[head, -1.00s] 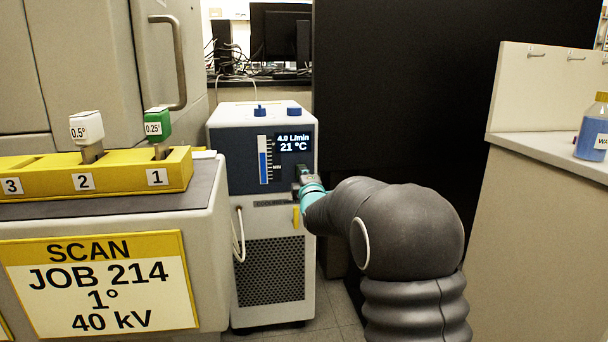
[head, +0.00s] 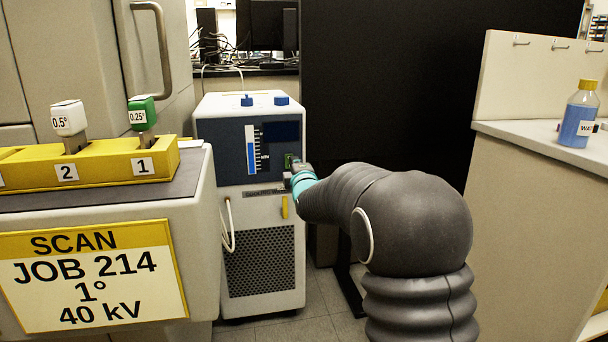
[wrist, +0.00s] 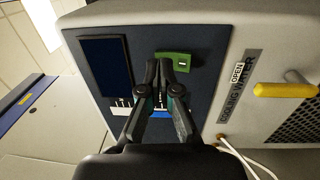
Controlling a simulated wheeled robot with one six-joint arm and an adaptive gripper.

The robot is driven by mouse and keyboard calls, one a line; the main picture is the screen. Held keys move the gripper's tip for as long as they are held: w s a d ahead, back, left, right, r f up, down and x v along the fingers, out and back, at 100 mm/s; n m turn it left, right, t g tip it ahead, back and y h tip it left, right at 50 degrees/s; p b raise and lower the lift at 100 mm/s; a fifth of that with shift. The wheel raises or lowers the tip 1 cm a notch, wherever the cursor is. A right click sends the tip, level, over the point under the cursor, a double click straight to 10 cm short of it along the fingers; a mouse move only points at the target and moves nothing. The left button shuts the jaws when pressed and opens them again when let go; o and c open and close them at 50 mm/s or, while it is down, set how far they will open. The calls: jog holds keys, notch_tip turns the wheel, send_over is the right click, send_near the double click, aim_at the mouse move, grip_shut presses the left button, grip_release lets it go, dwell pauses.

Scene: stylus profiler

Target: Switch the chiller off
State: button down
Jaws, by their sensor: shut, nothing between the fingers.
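The chiller (head: 262,276) is a white and dark-blue cabinet standing on the floor between the bench and the black panel. Its display (head: 282,132) is dark and blank; it also shows dark in the wrist view (wrist: 106,66). A green switch (wrist: 174,62) sits on the dark front panel. My gripper (wrist: 161,68) is shut and empty, its fingertips right at the switch's edge; I cannot tell whether they touch. In the head view my gripper (head: 292,166) partly hides the switch.
A yellow valve handle (wrist: 285,90) sticks out beside the "cooling water" label, which reads OPEN. A white hose (head: 230,225) hangs at the chiller's left side. A yellow rack (head: 100,166) stands on the left bench. A blue bottle (head: 578,118) stands on the right counter.

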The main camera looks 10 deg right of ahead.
jog(key=s+r, duration=0.1)
jog(key=s, duration=1)
jog(key=shift+s+d+r, duration=0.2)
jog(key=shift+s, duration=0.1)
